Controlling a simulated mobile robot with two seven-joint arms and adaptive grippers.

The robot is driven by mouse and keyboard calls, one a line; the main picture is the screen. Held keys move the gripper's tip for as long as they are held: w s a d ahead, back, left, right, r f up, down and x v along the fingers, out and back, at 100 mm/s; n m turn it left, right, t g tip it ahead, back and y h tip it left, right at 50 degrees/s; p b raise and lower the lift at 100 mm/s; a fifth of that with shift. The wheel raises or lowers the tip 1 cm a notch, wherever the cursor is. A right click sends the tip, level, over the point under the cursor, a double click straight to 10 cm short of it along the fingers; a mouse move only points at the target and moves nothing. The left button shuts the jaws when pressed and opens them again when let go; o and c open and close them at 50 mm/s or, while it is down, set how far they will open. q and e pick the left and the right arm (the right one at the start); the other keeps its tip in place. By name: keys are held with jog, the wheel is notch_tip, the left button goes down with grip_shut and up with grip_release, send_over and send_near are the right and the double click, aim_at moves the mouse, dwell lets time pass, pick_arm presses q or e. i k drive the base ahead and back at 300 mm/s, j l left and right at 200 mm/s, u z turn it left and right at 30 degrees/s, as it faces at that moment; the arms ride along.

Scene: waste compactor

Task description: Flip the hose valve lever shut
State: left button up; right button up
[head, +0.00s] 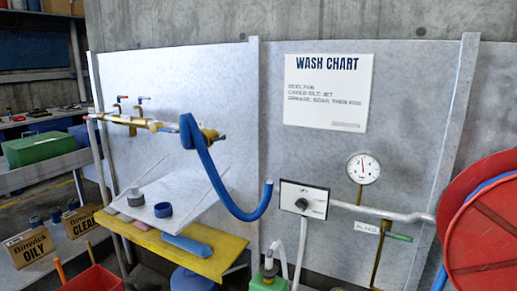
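A blue hose (225,185) hangs in a loop from a brass fitting (208,134) on the grey wall panel. To the left, a brass pipe (135,121) carries small red (121,98) and blue (143,99) handles. A short lever-like part shows at the brass fitting, too small to tell its position. A green lever (398,238) sticks out level to the right from a pipe at the lower right, beside a small label (367,227). I cannot tell for sure which lever is the hose valve's. Neither of my grippers is in view.
A control box (303,199) with a black knob and a round gauge (363,169) are on the panel. A red hose reel (485,225) stands at right. A yellow bench (185,250) and a tilted white tray (180,194) with containers stand at left.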

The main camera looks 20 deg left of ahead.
aim_at(165, 130)
jog(key=u, duration=1.25)
jog(key=i+j, duration=0.25)
jog(key=j, duration=0.2)
jog(key=i+j, duration=0.2)
jog(key=j, duration=0.25)
jog(key=i+j+u, duration=0.1)
jog(key=i+j, duration=0.15)
jog(key=j, duration=0.2)
jog(key=i+j, duration=0.25)
jog(key=j, duration=0.15)
jog(key=i+j, duration=0.25)
jog(key=j, duration=0.2)
jog(key=i+j+u, duration=0.1)
jog(key=i+j, duration=0.15)
jog(key=j, duration=0.15)
